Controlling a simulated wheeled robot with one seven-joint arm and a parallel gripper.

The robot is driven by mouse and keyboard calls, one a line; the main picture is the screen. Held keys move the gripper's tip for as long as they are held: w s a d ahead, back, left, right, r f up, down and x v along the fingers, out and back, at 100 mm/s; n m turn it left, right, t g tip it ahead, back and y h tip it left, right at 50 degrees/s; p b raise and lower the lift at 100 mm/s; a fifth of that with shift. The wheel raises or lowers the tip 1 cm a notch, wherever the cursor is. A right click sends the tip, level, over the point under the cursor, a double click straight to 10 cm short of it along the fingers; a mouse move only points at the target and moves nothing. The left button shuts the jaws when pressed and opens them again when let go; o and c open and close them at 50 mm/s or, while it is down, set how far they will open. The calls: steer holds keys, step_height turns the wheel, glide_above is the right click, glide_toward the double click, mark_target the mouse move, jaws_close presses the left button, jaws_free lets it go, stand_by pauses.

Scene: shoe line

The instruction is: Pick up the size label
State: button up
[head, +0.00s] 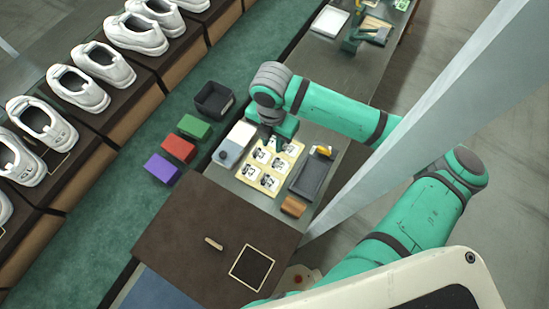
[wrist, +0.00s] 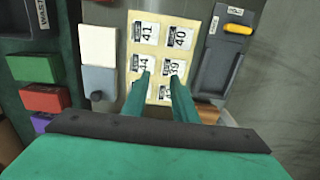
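The size labels are white squares with black numbers on a pale yellow sheet (wrist: 161,52), which also shows in the head view (head: 268,167). In the wrist view I read the 41 label (wrist: 146,34) and the 40 label (wrist: 179,37) at the top. Below them are the 44 label (wrist: 138,66) and the 39 label (wrist: 173,69); my fingers partly cover the lowest row. My gripper (wrist: 161,77) is open, with a gap between its two teal fingers and nothing seen between them. It is over the sheet; its height above it is unclear.
A dark tray (wrist: 217,60) with a yellow-handled tool (wrist: 238,29) lies right of the sheet. A white-and-grey box (wrist: 99,80) stands left of it. Green (head: 194,127), red (head: 178,148) and purple (head: 161,169) boxes and a black bin (head: 213,99) are further left.

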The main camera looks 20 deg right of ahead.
mark_target(274, 161)
steer(key=f, duration=0.3)
steer(key=shift+s+a, duration=0.1)
steer(key=shift+s, duration=0.3)
step_height(274, 161, down, 5)
steer(key=shift+s+r, duration=0.1)
jaws_close()
